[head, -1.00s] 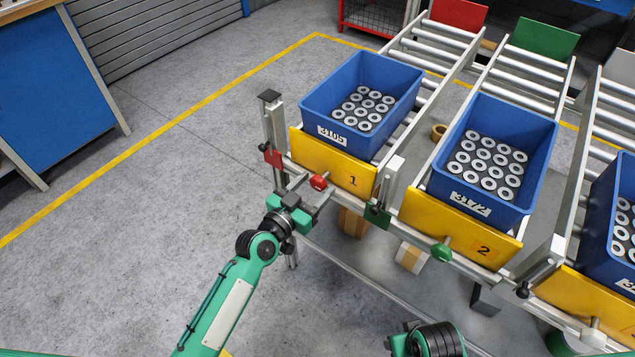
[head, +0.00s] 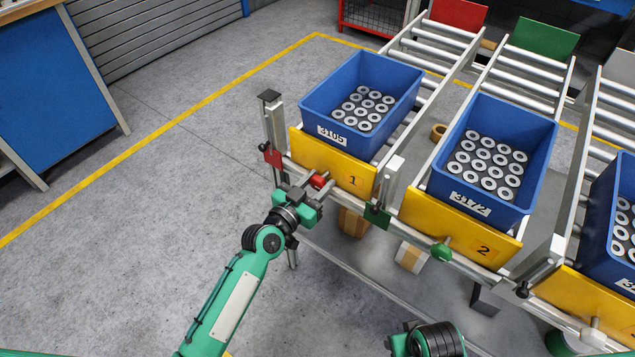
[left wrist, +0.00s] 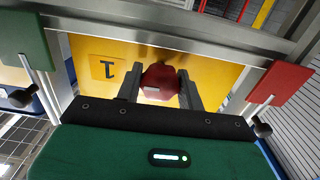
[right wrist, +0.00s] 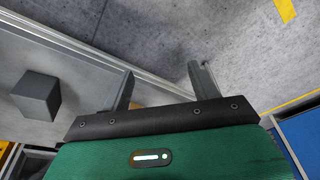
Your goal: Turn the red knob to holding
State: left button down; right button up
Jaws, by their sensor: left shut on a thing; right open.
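The red knob (head: 318,181) sits on the front of the yellow stop plate (head: 335,163) marked 1, below the blue crate labelled 3105. My left gripper (head: 309,187) is shut on the knob. In the left wrist view the red knob (left wrist: 160,82) lies between the two fingers, which touch its sides. The fingers partly hide the knob in the head view. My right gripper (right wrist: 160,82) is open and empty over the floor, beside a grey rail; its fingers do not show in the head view.
A red tag (head: 273,157) and a green tag (head: 377,215) hang on posts either side of plate 1. A green knob (head: 441,252) sits on plate 2 (head: 440,223). Blue crates (head: 345,90) of ring parts stand on the roller lanes.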

pick_arm(q)
jog(key=shift+n, duration=0.6)
jog(key=n+p, duration=0.1)
jog(key=n, duration=0.1)
jog(key=shift+r+n, duration=0.1)
jog(key=shift+n, duration=0.3)
jog(key=shift+n+p, duration=0.45)
jog(key=shift+n, duration=0.65)
pick_arm(e)
jog(key=f, duration=0.4)
jog(key=shift+s+f, duration=0.1)
jog(key=shift+s, duration=0.25)
pick_arm(q)
jog(key=shift+n, duration=0.3)
pick_arm(e)
jog(key=shift+f+g, duration=0.15)
jog(key=shift+g, duration=0.15)
jog(key=shift+w, duration=0.2)
